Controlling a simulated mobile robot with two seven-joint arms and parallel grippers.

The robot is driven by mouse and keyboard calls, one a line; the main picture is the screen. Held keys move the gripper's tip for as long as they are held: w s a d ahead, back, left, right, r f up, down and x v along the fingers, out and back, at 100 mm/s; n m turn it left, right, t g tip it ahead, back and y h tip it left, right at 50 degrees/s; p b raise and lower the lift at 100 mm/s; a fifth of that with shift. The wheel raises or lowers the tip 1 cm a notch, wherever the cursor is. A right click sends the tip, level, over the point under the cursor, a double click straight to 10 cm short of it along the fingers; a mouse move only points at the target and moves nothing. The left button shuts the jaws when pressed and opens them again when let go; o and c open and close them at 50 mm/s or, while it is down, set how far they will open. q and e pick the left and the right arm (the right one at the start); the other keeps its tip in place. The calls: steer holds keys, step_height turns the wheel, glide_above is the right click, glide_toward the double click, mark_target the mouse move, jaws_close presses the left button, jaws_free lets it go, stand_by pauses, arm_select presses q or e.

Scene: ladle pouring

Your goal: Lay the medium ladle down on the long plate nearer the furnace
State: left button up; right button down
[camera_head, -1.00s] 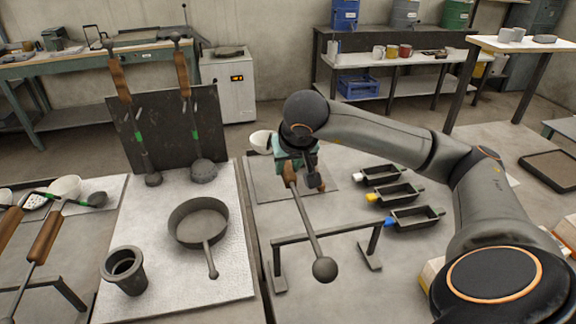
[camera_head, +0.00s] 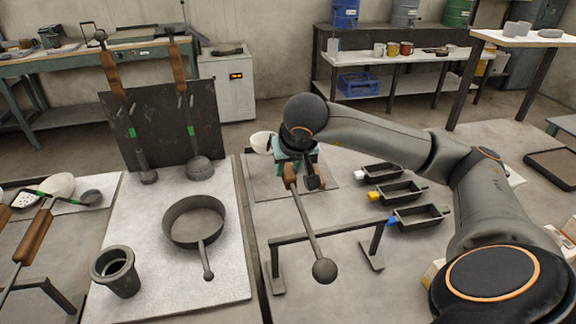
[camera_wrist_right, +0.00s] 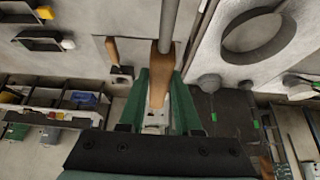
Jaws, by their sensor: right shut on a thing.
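My right gripper (camera_head: 290,165) is shut on the wooden handle of a long tool (camera_head: 306,222) with a grey shaft and a round ball end. The shaft passes above the bar of a low stand; contact is unclear. In the wrist view the green jaws (camera_wrist_right: 160,100) clasp the wooden handle (camera_wrist_right: 162,75). Two ladles with green bands, a left one (camera_head: 140,155) and a right one (camera_head: 195,145), lean on a dark board. Which ladle is medium is unclear. A flat plate (camera_head: 262,188) lies below the gripper. The furnace is not identifiable.
The low stand (camera_head: 330,234) is in front of the gripper. Several dark moulds (camera_head: 398,191) stand to the right. A pan (camera_head: 194,222) and a dark pot (camera_head: 115,270) stand on a pale slab (camera_head: 225,283). A white bowl (camera_head: 262,140) is behind the gripper.

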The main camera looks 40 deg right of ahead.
steer(key=shift+w+f+b, duration=0.1)
steer(key=shift+f+b, duration=1.15)
steer(key=shift+f, duration=0.35)
steer(key=shift+f+b, duration=0.45)
steer(key=shift+f, duration=0.4)
